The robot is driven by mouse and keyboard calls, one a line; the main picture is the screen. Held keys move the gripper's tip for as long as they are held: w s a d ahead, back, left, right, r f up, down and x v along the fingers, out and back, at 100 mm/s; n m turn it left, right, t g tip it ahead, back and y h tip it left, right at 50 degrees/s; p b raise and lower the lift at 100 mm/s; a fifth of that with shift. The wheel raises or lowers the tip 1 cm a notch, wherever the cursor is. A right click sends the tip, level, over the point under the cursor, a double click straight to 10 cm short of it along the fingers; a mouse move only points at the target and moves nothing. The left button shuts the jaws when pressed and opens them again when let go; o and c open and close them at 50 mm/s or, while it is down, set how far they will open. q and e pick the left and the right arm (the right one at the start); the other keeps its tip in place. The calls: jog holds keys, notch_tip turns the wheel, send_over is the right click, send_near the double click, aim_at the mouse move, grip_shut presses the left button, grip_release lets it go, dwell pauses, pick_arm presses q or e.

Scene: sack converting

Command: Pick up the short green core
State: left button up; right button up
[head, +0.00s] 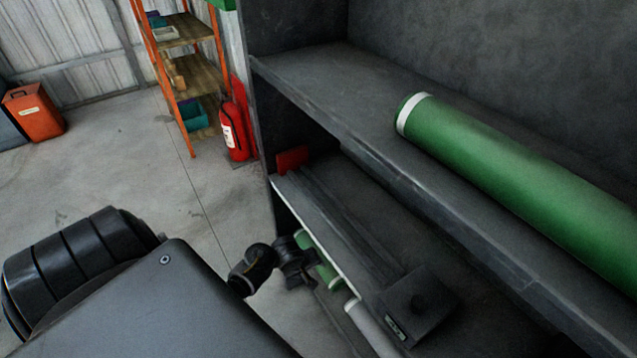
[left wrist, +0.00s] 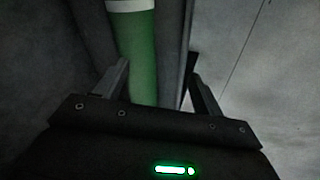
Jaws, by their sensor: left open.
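A short green core (head: 327,272) with a pale end lies low at the grey rack's front edge in the head view, partly hidden by my left gripper (head: 302,264). In the left wrist view, a green core (left wrist: 138,50) with a white band at its far end runs away from the camera. It lies between the two spread fingers of my left gripper (left wrist: 158,75). The fingers are open, with a gap at the right finger; contact at the left finger cannot be told. My right gripper is not in view.
A large green roll (head: 530,185) with a white end lies on the upper shelf (head: 330,75). A pale grey roll (head: 370,328) lies nearer the camera, beside a dark box (head: 418,303). A fire extinguisher (head: 236,130) stands by the orange rack (head: 180,75).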

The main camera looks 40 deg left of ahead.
pick_arm(q)
jog(key=w+a+r+n, duration=0.3)
jog(key=r, duration=0.2)
jog(key=shift+y, duration=0.3)
jog(key=b+x, duration=0.3)
jog(key=x, duration=0.3)
jog(key=shift+s+a, duration=0.1)
jog(key=shift+a, duration=0.05)
jog(key=shift+f, duration=0.15)
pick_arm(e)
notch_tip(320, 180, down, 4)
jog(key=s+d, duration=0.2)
pick_arm(q)
jog(key=shift+t, duration=0.3)
jog(key=shift+b+x, duration=0.8)
jog(key=shift+x, duration=0.35)
jog(key=x, duration=0.1)
jog(key=b+x, duration=0.1)
jog(key=shift+d+f, duration=0.25)
jog(key=shift+w+f, duration=0.15)
jog(key=shift+w, duration=0.1)
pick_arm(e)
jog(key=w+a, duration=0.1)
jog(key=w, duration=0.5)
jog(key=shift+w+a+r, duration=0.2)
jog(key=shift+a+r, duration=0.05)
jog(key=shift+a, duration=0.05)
